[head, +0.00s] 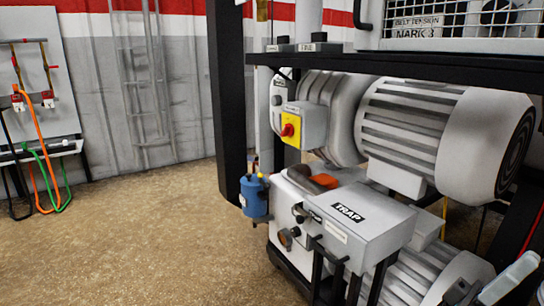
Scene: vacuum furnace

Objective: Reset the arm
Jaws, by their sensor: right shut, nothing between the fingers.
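My right arm comes in at the lower right corner, in front of the pump set. My right gripper (461,292) is dark, shows only in part at the bottom edge, and is shut with nothing held. It appears in front of the lower ribbed motor (425,275); I cannot tell whether it touches it. My left gripper and arm are not in view.
A grey TRAP box (365,228), a yellow-red switch (290,130), a blue canister (254,196) and a large motor (440,130) crowd the black frame (228,90). Hoses hang from a wall panel (50,85). The speckled floor (150,235) at left is clear.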

